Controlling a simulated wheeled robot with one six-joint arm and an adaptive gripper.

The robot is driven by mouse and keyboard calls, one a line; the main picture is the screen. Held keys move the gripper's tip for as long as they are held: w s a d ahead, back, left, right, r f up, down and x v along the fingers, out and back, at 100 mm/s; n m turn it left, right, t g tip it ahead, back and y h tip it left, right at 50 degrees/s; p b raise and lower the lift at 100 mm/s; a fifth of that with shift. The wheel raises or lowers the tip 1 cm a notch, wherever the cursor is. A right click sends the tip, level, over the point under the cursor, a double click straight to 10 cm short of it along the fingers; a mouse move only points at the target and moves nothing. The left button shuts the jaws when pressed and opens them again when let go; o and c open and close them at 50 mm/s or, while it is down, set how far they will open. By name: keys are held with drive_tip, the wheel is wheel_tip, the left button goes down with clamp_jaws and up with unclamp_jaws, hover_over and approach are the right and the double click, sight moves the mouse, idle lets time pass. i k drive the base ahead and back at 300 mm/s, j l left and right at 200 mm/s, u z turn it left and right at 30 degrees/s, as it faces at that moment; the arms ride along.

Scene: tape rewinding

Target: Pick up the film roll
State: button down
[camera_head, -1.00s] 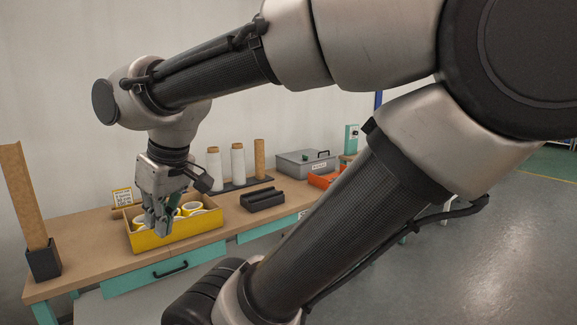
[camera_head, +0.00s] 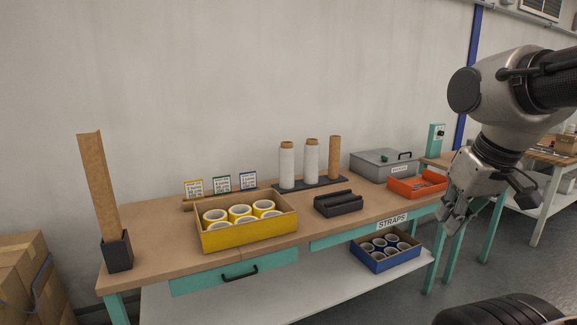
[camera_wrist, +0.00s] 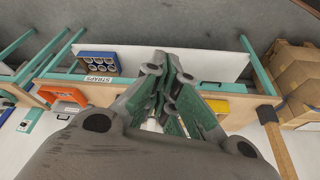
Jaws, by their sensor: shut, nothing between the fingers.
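Two white film rolls on brown cores, the left one (camera_head: 287,166) and the right one (camera_head: 311,161), stand upright on a dark base (camera_head: 325,184) at the back of the workbench in the head view. A bare brown tube (camera_head: 334,157) stands beside them. My gripper (camera_head: 452,222) hangs at the right, beyond the bench's right end and apart from the rolls. It is shut and empty. The wrist view shows its closed fingers (camera_wrist: 168,72), with the bench behind them; the film rolls are mostly hidden there.
A yellow box (camera_head: 250,235) of tape rolls, a black holder (camera_head: 338,203), an orange tray (camera_head: 402,193) and a grey case (camera_head: 372,167) stand on the bench. A blue crate (camera_head: 391,264) of rolls sits on the lower shelf. A tall cardboard angle (camera_head: 98,185) stands at left.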

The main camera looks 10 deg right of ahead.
sight(286, 150)
drive_tip(key=i+l+u, duration=0.2)
drive_tip(key=i, duration=0.35)
drive_tip(key=i+l+u, duration=0.15)
drive_tip(key=i, duration=0.4)
drive_tip(key=i+l+u, duration=0.2)
drive_tip(key=i+l, duration=0.25)
drive_tip(key=i, duration=0.05)
